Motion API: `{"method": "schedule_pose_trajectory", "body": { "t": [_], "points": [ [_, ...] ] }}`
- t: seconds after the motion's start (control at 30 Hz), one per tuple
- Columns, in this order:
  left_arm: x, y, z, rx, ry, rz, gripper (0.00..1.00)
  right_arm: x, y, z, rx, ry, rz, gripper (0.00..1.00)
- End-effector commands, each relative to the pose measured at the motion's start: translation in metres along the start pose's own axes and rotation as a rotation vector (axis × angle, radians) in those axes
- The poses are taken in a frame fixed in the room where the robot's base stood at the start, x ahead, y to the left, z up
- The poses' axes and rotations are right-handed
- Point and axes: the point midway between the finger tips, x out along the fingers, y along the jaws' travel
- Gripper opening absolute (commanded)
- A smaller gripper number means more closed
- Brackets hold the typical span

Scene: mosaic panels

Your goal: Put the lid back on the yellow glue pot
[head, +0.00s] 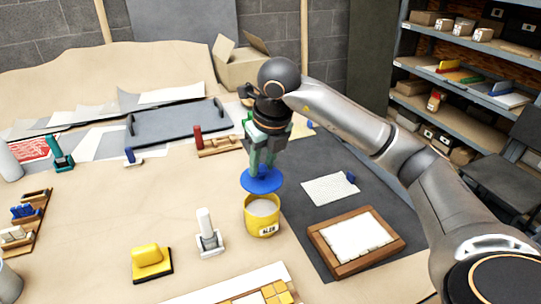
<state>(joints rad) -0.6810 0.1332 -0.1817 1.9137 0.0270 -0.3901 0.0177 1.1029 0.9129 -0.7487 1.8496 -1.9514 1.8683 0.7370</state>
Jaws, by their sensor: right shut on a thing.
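My right gripper (263,168) points down above the back of the pot. It is shut on the blue lid (261,181), a round disc with a knob, held over the pot and apart from its rim as far as I can tell. The knob is mostly hidden between the fingers. My left gripper is not in view.
A white upright tool (208,237) stands just left of the pot, with a yellow block (150,259) farther left. A wooden frame (356,241) lies on the dark mat to the right. A grey tray (175,122) lies behind.

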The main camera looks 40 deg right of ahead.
Motion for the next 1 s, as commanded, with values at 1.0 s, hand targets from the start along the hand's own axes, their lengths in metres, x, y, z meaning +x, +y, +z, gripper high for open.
{"method": "schedule_pose_trajectory", "body": {
  "t": [1.0],
  "points": [
    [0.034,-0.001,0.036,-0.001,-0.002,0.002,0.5,0.063,0.001,-0.017,0.0,0.0,0.001,0.0]
  ]
}}
